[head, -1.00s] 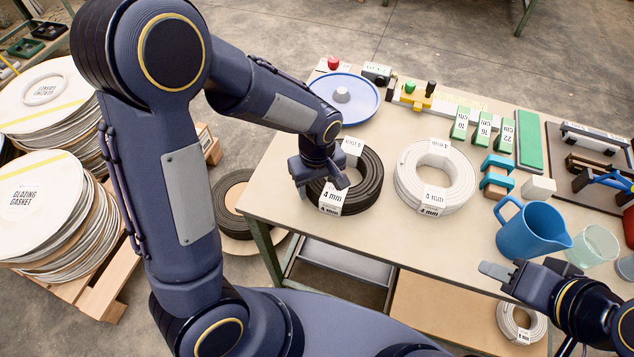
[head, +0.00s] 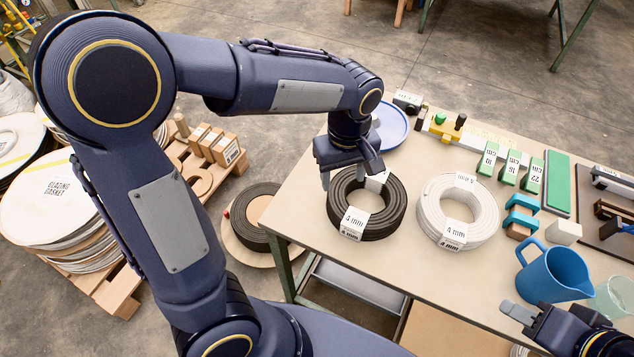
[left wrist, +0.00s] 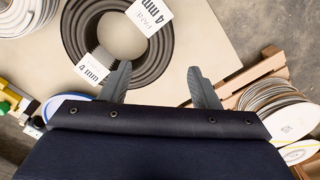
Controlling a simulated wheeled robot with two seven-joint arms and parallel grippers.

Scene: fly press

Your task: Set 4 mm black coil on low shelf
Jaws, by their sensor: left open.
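The 4 mm black coil (head: 392,214) lies flat on the bench top near its left edge, with white labels on it. It also shows in the left wrist view (left wrist: 76,28). My left gripper (head: 350,174) is open and empty above the coil's far left side. In the left wrist view the gripper (left wrist: 158,74) has one finger overlapping the coil's edge and the other outside it. Below the bench a tan low shelf (head: 440,322) is partly visible. My right gripper (head: 516,313) is at the lower right, apart from the coil; its jaw opening is unclear.
A white coil (head: 430,217) lies right of the black one. A blue jug (head: 550,272) and a clear cup (head: 612,298) stand at the right. A blue round tray (head: 393,127) is behind. A grey tray-like surface (head: 355,288) sits under the bench. Gasket stacks (head: 70,215) stand at left.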

